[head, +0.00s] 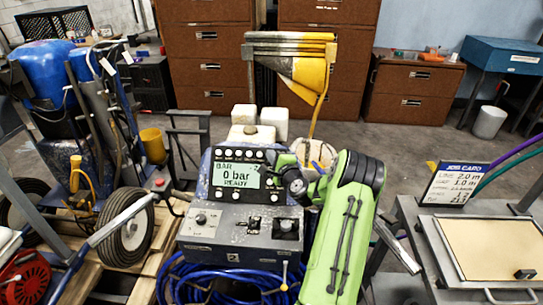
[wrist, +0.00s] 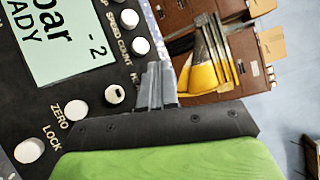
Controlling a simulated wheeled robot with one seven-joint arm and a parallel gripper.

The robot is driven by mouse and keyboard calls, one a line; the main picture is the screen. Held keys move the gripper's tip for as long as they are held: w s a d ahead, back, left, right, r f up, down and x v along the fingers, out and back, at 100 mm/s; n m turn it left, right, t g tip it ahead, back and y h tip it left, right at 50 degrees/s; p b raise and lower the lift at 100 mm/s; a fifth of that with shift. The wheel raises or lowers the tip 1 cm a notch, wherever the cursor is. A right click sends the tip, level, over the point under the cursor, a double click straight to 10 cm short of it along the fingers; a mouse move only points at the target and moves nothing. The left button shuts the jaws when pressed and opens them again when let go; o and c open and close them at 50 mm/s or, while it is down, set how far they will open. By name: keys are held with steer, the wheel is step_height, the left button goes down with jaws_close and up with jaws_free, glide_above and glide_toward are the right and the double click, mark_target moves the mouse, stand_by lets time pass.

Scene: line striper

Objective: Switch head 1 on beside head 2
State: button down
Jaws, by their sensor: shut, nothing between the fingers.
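The dark control panel (head: 213,185) carries a pale green display (head: 236,175) reading "BAR", "0 bar" and "READY". In the wrist view the display (wrist: 55,40) shows a dash and a "2" at its right side. White buttons line the panel beside it, including one near "COUNT" (wrist: 140,46), one by "ZERO" (wrist: 77,110) and one by "LOCK" (wrist: 28,150). A white button with a dark mark (wrist: 115,94) sits left of my fingers; its label, starting with "H", is partly hidden. My gripper (wrist: 155,72) is shut and empty, at the panel's right edge; touching cannot be told.
A grey box with a knob (head: 200,218) and switches (head: 287,228) sits below the panel, above coiled blue hose (head: 215,280). A job card (head: 461,182) and a tray (head: 480,285) are at right.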

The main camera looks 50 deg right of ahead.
steer(key=shift+d+f, duration=0.1)
stand_by(0.3)
steer(key=shift+s+a+r, duration=0.3)
steer(key=shift+a+r, duration=0.15)
steer(key=shift+r, duration=0.1)
stand_by(0.3)
steer(key=s+a+r, duration=0.1)
steer(key=s+a+r+p, duration=0.1)
steer(key=r, duration=0.1)
steer(key=shift+s+a+r, duration=0.1)
steer(key=shift+a+r, duration=0.2)
steer(key=shift+a, duration=0.1)
stand_by(1.5)
